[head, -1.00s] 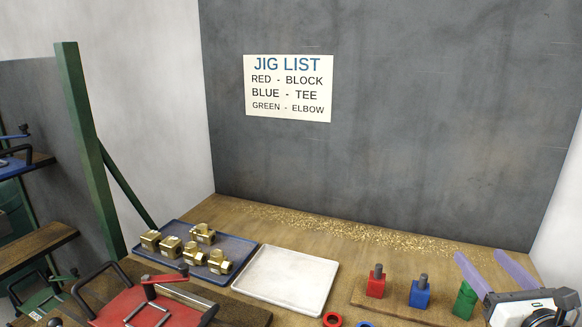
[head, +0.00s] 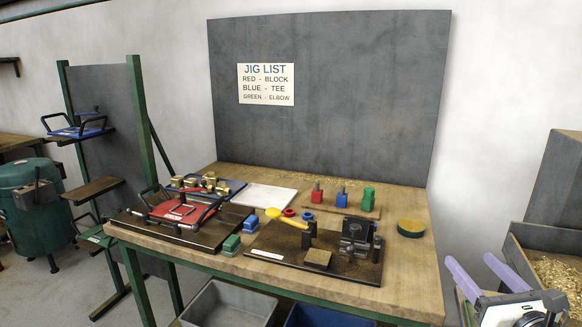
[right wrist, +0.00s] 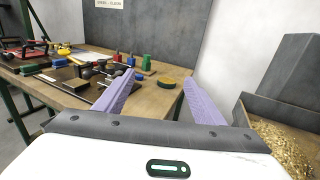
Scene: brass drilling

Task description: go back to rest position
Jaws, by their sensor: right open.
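My right gripper (head: 484,274) is at the lower right of the head view, beyond the right end of the workbench (head: 412,290). Its two purple fingers are spread apart with nothing between them. In the right wrist view the same fingers (right wrist: 157,92) point toward the bench and frame its right end, empty. My left gripper is not in view. On the bench a red jig (head: 182,208) sits on a dark board at the left. Brass parts (head: 208,182) stand on a blue tray behind it.
A white tray (head: 264,197) lies mid-bench. Red, blue and green blocks (head: 342,198) stand at the back. A dark fixture plate (head: 330,267) with a yellow-handled clamp is in front. A round green-sided pad (head: 410,228) lies at right. A bin of brass chips (head: 556,270) stands right of the bench.

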